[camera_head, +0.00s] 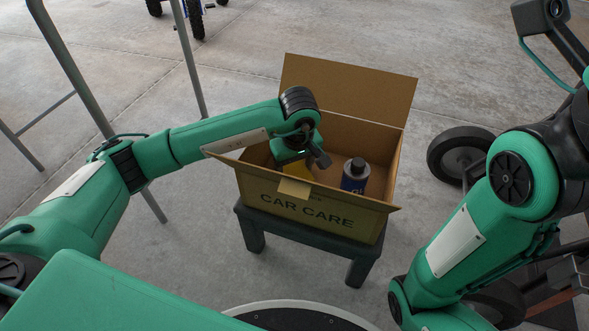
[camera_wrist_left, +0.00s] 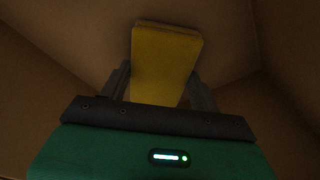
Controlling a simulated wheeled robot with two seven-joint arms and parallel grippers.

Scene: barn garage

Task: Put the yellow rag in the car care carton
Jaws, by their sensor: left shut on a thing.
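The open cardboard carton (camera_head: 328,217), marked CAR CARE, stands on a low dark stool. My left gripper (camera_head: 303,163) reaches down inside the left part of the carton. In the left wrist view its two fingers (camera_wrist_left: 160,92) are shut on the yellow rag (camera_wrist_left: 166,62), a flat yellow slab, with carton walls around it. Whether the rag touches the carton floor is hard to tell. My right gripper is out of view.
A dark bottle (camera_head: 355,176) with a blue label stands in the right part of the carton. The carton's flaps are folded out. A wheeled cart (camera_head: 462,158) is at the right, metal legs (camera_head: 188,55) at the left. The stool (camera_head: 310,240) has concrete floor around it.

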